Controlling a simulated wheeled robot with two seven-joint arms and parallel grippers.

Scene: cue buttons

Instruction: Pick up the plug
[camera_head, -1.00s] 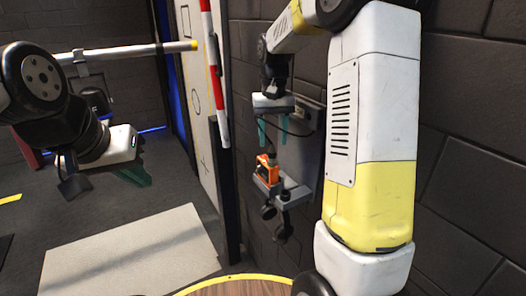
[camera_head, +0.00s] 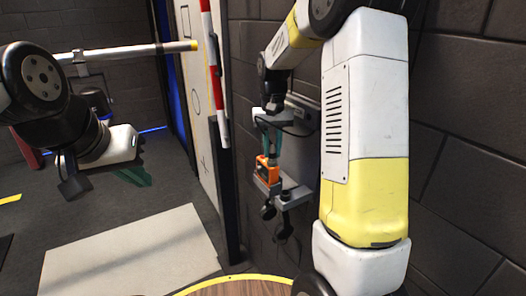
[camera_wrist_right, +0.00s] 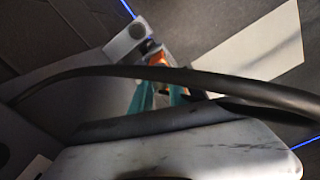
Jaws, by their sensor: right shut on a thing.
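The plug, an orange block with a dark top (camera_head: 267,171), stands on a small grey wall shelf (camera_head: 292,196). My right gripper (camera_head: 272,150) reaches down over it from above, its teal fingers shut on its upper part. In the right wrist view the orange of the plug (camera_wrist_right: 158,60) shows beyond the teal fingers (camera_wrist_right: 160,92); a dark cable crosses in front and hides part of the grip. The plug still appears to be at the shelf; I cannot tell whether it touches it. My left gripper (camera_head: 133,176) hangs empty at the left, and its finger gap is unclear.
Dark hooks (camera_head: 268,212) hang below the shelf on the dark block wall. A red and white striped pole (camera_head: 215,85) stands left of the shelf by a white panel (camera_head: 197,100). A round wooden table top (camera_head: 235,288) is at the bottom. A pale mat (camera_head: 130,255) lies on the floor.

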